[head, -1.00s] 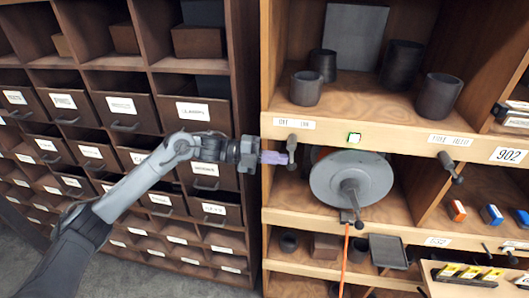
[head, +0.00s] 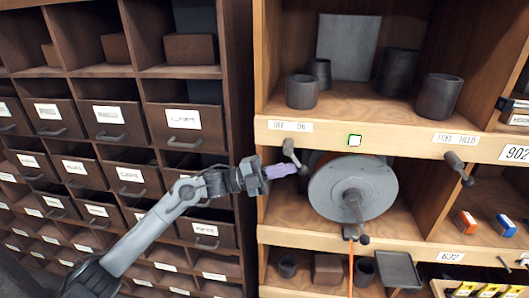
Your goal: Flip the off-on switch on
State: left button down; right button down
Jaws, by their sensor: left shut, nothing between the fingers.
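The off-on switch (head: 290,149) is a dark lever on the shelf edge, just under the white "OFF ON" label (head: 290,126). Its lower end slants down to the right. My left gripper (head: 288,169), with pale purple fingers, is shut and empty. Its tips are at the lower left side of the lever, close to or touching it; I cannot tell which. My right gripper is not in view.
A grey round reel (head: 330,190) with a crank sits just right of the lever. A similar second lever (head: 458,168) hangs farther right. Dark drawers (head: 125,180) fill the left.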

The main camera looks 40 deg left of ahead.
pick_arm(q)
jog(key=shift+d+f, duration=0.1)
jog(key=shift+f, duration=0.2)
jog(key=f+b+v, duration=0.1)
jog(key=b+v, duration=0.2)
jog(key=v, duration=1)
jog(key=shift+s+f+b, duration=0.2)
jog(key=shift+b, duration=0.2)
